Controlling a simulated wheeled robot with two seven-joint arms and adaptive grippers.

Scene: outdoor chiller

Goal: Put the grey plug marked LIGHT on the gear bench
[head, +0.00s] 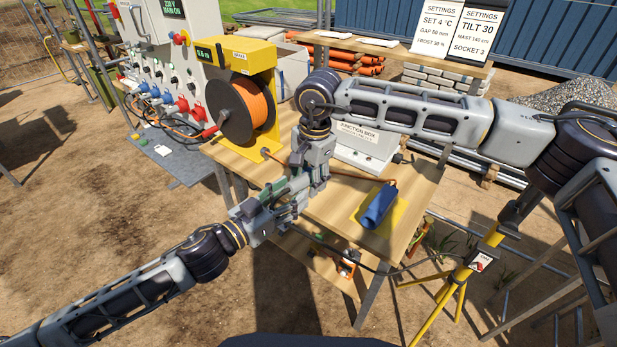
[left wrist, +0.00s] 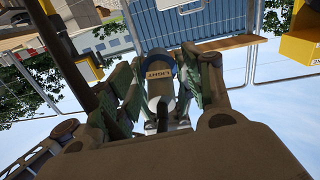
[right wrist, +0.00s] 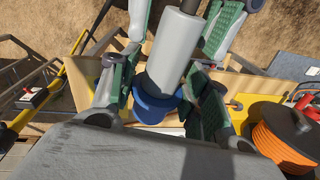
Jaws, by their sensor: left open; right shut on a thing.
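The grey plug (left wrist: 159,92) with a blue collar shows its LIGHT label upside down in the left wrist view. In the right wrist view the grey plug (right wrist: 172,48) lies between the fingers of my right gripper (right wrist: 170,75), which is shut on it. My left gripper (left wrist: 160,85) is open, its fingers on either side of the plug. In the head view my left gripper (head: 288,192) and right gripper (head: 308,180) meet above a wooden bench (head: 322,208), and they mostly hide the plug. No label shows that this is the gear bench.
On the bench stand a yellow reel with orange cable (head: 246,108) and a junction box (head: 358,148). A blue connector (head: 379,205) lies on a yellow mat (head: 400,212). A socket panel (head: 165,85) stands left, a yellow tripod (head: 452,285) right. A wooden shelf (head: 400,50) with settings cards is behind.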

